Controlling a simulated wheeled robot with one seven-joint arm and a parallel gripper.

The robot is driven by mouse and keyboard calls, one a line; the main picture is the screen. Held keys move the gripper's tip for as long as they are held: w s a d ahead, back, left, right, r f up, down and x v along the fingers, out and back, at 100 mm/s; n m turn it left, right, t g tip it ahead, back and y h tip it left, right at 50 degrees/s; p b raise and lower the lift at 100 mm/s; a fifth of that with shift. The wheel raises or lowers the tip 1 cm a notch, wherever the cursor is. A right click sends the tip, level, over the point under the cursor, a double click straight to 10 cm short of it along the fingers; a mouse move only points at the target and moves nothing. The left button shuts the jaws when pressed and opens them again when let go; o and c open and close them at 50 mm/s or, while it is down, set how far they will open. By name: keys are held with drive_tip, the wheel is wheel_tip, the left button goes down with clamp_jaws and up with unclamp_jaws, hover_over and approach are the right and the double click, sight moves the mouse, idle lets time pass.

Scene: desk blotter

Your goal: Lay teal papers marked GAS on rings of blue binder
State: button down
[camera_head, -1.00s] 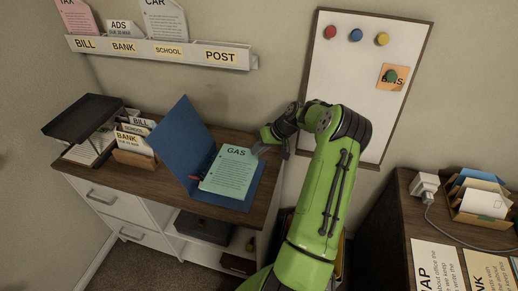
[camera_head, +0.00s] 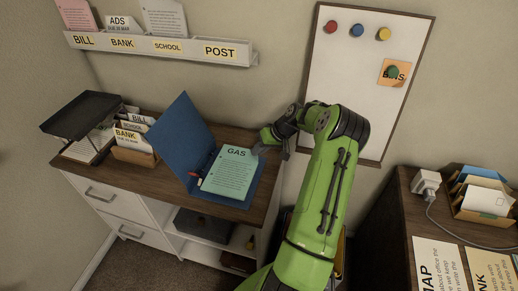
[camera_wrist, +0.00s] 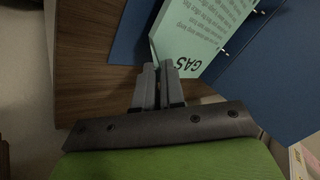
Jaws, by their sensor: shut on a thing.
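The teal papers marked GAS (camera_head: 229,174) lie over the right cover of the open blue binder (camera_head: 181,137), with their left edge along the binder's rings (camera_head: 211,160). In the wrist view the papers (camera_wrist: 205,35) have their near corner between my gripper's fingers (camera_wrist: 158,70), and rings show along their far edge. My gripper (camera_head: 263,150) is shut on the papers at their top right corner. Whether the papers rest fully on the rings or are slightly above them I cannot tell.
A box of files (camera_head: 135,145) and a black tray (camera_head: 82,112) stand left of the binder on the cabinet. A wall rack (camera_head: 160,50) hangs above. A whiteboard (camera_head: 350,75) is behind my arm. Another desk (camera_head: 420,215) with papers stands at right.

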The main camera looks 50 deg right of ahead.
drive_tip(key=shift+f+b, duration=0.7)
drive_tip(key=shift+f, duration=0.5)
drive_tip(key=c, duration=1.1)
unclamp_jaws()
drive_tip(key=shift+c, duration=0.2)
drive_tip(key=p+v, duration=0.4)
drive_tip(key=v, duration=1.2)
drive_tip(key=shift+w+a, duration=0.1)
